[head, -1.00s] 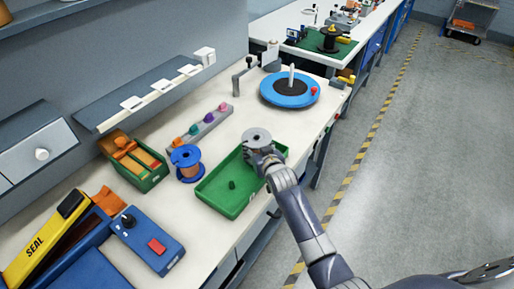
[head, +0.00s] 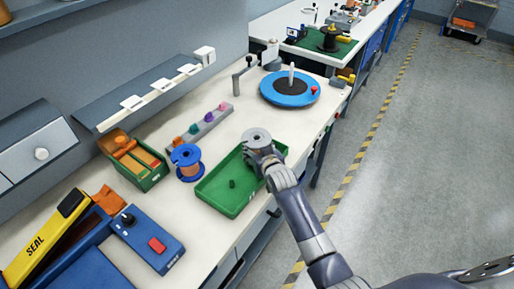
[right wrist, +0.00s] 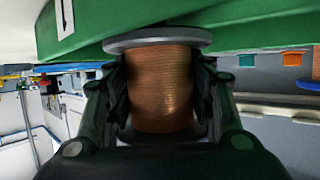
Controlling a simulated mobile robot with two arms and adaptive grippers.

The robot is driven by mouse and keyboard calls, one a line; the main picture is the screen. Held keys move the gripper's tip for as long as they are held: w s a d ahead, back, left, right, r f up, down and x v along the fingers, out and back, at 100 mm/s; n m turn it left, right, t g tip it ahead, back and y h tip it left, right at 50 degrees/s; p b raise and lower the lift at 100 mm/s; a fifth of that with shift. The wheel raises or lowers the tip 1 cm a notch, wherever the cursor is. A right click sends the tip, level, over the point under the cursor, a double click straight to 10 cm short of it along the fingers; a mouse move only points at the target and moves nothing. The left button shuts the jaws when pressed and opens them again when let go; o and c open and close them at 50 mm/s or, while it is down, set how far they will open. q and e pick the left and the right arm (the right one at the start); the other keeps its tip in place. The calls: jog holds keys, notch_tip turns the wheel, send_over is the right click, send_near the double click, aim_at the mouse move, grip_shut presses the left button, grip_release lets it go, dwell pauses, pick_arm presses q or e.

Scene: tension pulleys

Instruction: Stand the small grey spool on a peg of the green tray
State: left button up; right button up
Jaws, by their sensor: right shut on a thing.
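The small grey spool (head: 257,136) has grey flanges; the right wrist view shows copper-coloured wire wound on it (right wrist: 160,88). My right gripper (head: 262,152) is shut on it, with one finger on each side of the winding. The spool is upright at the far end of the green tray (head: 214,204). One dark green peg (head: 232,184) shows bare in the tray's near part. Whether a peg lies under the spool is hidden by the spool and gripper. In the right wrist view, a flange appears close to the green tray (right wrist: 230,27); contact is unclear. My left gripper is not in view.
A blue spool with copper wire (head: 187,162) stands just left of the tray. A green box (head: 140,170), a blue control box (head: 148,240), a rack with coloured knobs (head: 205,127) and a blue turntable (head: 290,92) surround it. Bare bench lies between tray and turntable.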

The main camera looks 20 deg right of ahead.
jog(key=shift+f+b, duration=0.75)
jog(key=shift+f, duration=0.25)
jog(key=shift+s+f, duration=0.2)
jog(key=shift+f, duration=0.25)
jog(key=o, duration=1.7)
jog(key=shift+f, duration=0.25)
jog(key=shift+s, duration=0.1)
jog(key=shift+w+r+v, duration=0.1)
jog(key=shift+r+v, duration=0.05)
jog(key=shift+v, duration=1.2)
jog(key=shift+w+r+v, duration=0.1)
jog(key=shift+r+v, duration=0.1)
jog(key=shift+v, duration=1.1)
jog(key=shift+r+v, duration=0.15)
jog(key=shift+v, duration=1.2)
